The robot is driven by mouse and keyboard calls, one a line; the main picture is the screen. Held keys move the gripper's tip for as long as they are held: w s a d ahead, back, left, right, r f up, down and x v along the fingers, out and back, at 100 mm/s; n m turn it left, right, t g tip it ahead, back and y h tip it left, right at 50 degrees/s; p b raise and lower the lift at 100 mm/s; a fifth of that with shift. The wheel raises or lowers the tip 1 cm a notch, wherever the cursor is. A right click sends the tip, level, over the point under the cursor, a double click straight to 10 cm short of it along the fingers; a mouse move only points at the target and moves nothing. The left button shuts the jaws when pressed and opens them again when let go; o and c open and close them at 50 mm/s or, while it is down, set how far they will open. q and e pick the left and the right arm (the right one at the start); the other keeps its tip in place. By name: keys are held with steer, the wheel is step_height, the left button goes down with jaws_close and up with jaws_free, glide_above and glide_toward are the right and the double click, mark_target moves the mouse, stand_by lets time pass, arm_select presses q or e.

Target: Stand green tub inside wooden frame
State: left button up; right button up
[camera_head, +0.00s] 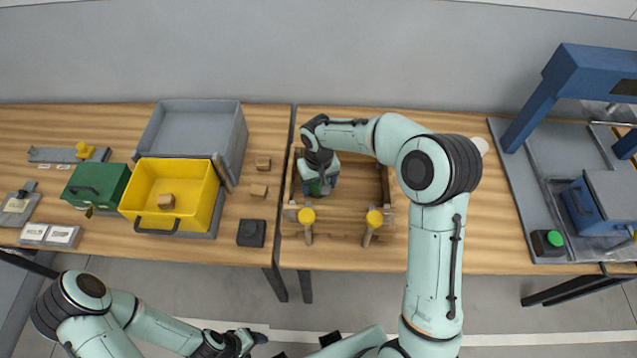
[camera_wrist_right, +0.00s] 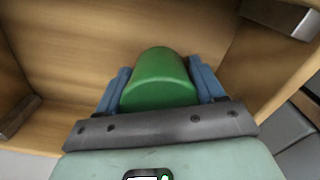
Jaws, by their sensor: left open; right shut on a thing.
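The green tub (camera_head: 316,189) is at the left part of the wooden frame (camera_head: 340,228), within its walls in the head view. My right gripper (camera_head: 319,182) reaches down over the frame and is shut on the tub. In the right wrist view, the blue fingers of this gripper (camera_wrist_right: 161,88) hold both sides of the green tub (camera_wrist_right: 158,78), with the wooden walls (camera_wrist_right: 60,45) around it. The tub's lower end is hidden, so I cannot tell if it touches the bottom. My left gripper (camera_head: 256,340) is open and empty, in front of the table and away from the frame.
Two yellow-knobbed clamps (camera_head: 306,216) (camera_head: 374,219) stand at the frame's front. Left are a yellow bin (camera_head: 146,180), a grey tray (camera_head: 240,150), a green box (camera_head: 88,180), small wooden blocks (camera_head: 258,190) and a black block (camera_head: 251,232). A blue press (camera_head: 545,95) stands right.

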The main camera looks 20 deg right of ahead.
steer(key=shift+f, duration=0.1)
steer(key=o, duration=1.1)
arm_select(q)
steer(key=shift+f, duration=0.1)
arm_select(e)
steer(key=shift+r, duration=0.4)
step_height(320, 180, up, 10)
steer(key=shift+w+r+p, duration=0.1)
steer(key=shift+r+p, duration=0.15)
steer(key=shift+p, duration=0.2)
arm_select(q)
steer(key=shift+w+r, duration=0.55)
steer(key=shift+r, duration=0.2)
arm_select(e)
steer(key=shift+r, duration=0.55)
